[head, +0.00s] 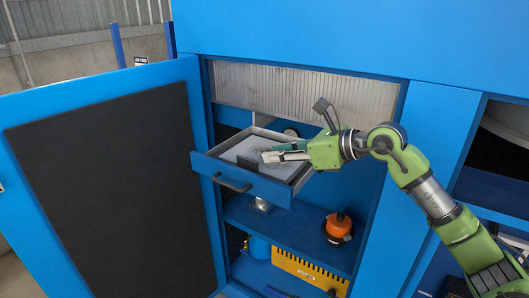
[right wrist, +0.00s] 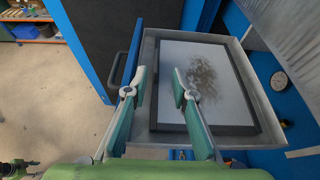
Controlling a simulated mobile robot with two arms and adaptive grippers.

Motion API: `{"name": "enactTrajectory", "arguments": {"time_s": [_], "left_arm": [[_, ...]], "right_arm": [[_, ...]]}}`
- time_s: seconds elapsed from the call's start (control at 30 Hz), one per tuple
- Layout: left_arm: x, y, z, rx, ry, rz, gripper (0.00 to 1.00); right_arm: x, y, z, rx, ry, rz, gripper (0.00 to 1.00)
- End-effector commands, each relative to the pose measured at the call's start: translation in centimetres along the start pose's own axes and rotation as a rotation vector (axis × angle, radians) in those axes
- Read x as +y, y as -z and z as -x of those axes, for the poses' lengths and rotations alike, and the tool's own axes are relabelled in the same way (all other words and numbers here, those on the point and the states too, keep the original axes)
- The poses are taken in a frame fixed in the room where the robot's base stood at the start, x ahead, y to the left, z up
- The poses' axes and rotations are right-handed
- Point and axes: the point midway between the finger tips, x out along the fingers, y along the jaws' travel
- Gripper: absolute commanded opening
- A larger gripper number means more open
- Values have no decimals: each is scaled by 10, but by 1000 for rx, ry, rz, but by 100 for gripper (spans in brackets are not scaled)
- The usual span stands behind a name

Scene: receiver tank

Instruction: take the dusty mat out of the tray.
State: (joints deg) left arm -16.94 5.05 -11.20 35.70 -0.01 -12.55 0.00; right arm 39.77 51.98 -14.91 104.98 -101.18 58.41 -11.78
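The tray (head: 280,190) is a pulled-out blue-fronted drawer with grey metal walls, and it also shows in the right wrist view (right wrist: 243,72). The mat (head: 243,149) lies flat inside it. In the right wrist view the mat (right wrist: 225,100) is pale grey with a dark border and a dark dusty smudge. My right gripper (head: 272,155) is over the tray near its front. In the right wrist view its two fingers (right wrist: 160,82) are apart with nothing between them; one overlaps the tray's front wall, the other the mat. My left gripper does not show in the head view.
An open blue door (head: 105,180) with a dark panel stands to the left. A handle (head: 232,184) sticks out from the tray front. Below are an orange-topped object (head: 338,226) on a blue shelf and a yellow unit (head: 308,272). A slatted grey panel (head: 310,95) rises behind.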

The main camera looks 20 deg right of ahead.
Motion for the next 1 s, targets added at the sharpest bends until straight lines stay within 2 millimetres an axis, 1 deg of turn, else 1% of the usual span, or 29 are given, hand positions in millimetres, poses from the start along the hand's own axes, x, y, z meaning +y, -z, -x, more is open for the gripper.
{"name": "enactTrajectory", "arguments": {"time_s": [0.03,0.1,0.17,0.27,0.37,0.5,0.57,0.63,0.73,0.83,1.0], "left_arm": [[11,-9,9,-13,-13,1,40],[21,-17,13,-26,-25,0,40],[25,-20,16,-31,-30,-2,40],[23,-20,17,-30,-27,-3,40],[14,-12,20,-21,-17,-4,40],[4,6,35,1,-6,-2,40],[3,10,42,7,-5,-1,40],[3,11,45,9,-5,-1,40],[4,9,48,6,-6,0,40],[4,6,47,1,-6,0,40],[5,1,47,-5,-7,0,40]], "right_arm": [[2,-4,-10,-1,-6,-4,24],[2,-4,-22,-3,-5,-5,24],[2,-3,-31,-2,-5,-3,24],[2,-1,-40,-1,-3,-2,24],[2,-1,-45,-1,-4,-2,24],[6,0,-62,0,-7,-5,24],[7,2,-71,-1,-6,-6,24],[6,4,-82,-2,-5,-6,24],[6,5,-92,-2,-3,-3,24],[6,6,-95,-2,-3,-1,24],[6,7,-95,-2,-3,-1,24]]}}
